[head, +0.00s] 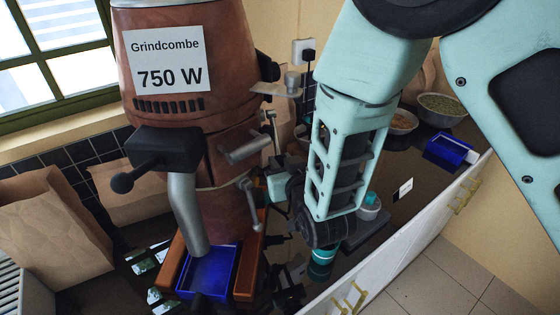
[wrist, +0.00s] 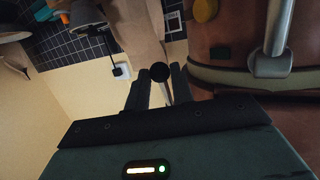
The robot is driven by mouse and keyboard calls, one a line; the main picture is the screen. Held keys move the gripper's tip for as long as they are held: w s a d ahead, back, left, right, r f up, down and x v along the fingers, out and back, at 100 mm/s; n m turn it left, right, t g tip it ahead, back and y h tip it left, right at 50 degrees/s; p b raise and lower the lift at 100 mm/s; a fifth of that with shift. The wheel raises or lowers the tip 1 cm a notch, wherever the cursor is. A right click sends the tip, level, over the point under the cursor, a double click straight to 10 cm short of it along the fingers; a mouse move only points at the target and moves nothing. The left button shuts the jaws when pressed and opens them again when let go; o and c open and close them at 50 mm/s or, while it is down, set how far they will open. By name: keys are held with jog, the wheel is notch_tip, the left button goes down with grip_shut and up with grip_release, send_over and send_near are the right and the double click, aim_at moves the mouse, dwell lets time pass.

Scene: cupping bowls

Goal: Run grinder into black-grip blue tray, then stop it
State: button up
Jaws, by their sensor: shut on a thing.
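The red-brown grinder (head: 170,55) with a "Grindcombe 750 W" label stands at left. Its grey spout (head: 186,215) comes down over a blue tray (head: 222,272) set between brown rails. The tray's black grip (head: 197,302) points to the front. No grounds are discernible in the tray. In the wrist view my gripper (wrist: 160,76) is shut around a thin rod with a black ball knob (wrist: 160,71), beside the grinder body (wrist: 225,45). In the head view its fingers are small and partly hidden at the grinder's right side. Whether the grinder is running I cannot tell.
A second blue tray (head: 447,151) with a pale grip lies at the far right of the dark counter. Bowls (head: 441,108) stand behind it. A scale-like grey device (head: 368,214) and a teal canister (head: 321,264) sit near my arm. Paper bags (head: 50,235) stand at left.

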aim_at(279, 152)
jog(key=shift+s+r, duration=0.1)
jog(key=shift+s, duration=0.05)
jog(key=shift+s+d+r, duration=0.2)
jog(key=shift+s+r, duration=0.35)
jog(key=shift+s+d+r, duration=0.15)
jog(key=shift+s+r, duration=0.35)
jog(key=shift+s, duration=0.05)
jog(key=shift+s+d+r+p, duration=0.15)
jog(key=shift+s+r+p, duration=0.2)
jog(key=shift+r, duration=0.15)
jog(key=o, duration=0.8)
jog(key=shift+o, duration=0.2)
